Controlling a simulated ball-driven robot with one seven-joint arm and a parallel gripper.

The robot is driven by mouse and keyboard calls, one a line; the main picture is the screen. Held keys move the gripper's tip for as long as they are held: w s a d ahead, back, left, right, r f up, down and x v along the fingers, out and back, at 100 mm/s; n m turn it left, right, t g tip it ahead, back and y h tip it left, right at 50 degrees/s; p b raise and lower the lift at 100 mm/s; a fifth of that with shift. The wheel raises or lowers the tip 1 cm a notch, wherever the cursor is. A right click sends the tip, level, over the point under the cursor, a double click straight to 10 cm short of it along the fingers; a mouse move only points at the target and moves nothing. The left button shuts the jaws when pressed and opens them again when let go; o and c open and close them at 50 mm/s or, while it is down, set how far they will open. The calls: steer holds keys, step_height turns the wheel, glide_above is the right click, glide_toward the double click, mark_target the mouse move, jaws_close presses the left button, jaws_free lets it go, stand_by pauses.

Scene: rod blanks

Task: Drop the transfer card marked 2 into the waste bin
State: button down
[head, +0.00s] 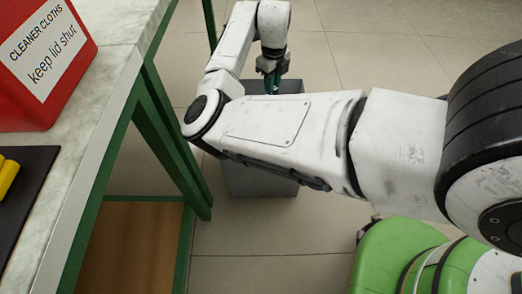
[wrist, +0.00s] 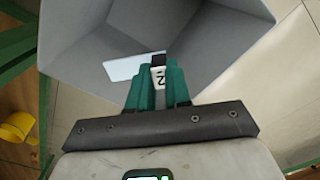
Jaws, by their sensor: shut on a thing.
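My gripper (wrist: 158,85) has teal fingers and is shut on the transfer card marked 2 (wrist: 159,76). In the head view my gripper (head: 271,82) points down over the bin (head: 260,182), which my arm partly hides. A pale flat shape (wrist: 125,68) shows beside the fingertips; I cannot tell whether it lies in the bin.
A pale worktop (head: 85,150) on a green frame (head: 160,135) stands left of the bin. On it are a red box labelled "CLEANER CLOTHS" (head: 45,60) and a dark mat (head: 30,190) with a yellow thing (head: 7,173). Tiled floor (head: 370,50) is clear beyond the bin.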

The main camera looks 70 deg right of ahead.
steer(key=shift+f+b, duration=2.2)
steer(key=shift+f, duration=0.2)
steer(key=c, duration=1)
jaws_free()
steer(key=shift+r, duration=0.1)
step_height(320, 180, up, 11)
steer(key=p, duration=0.5)
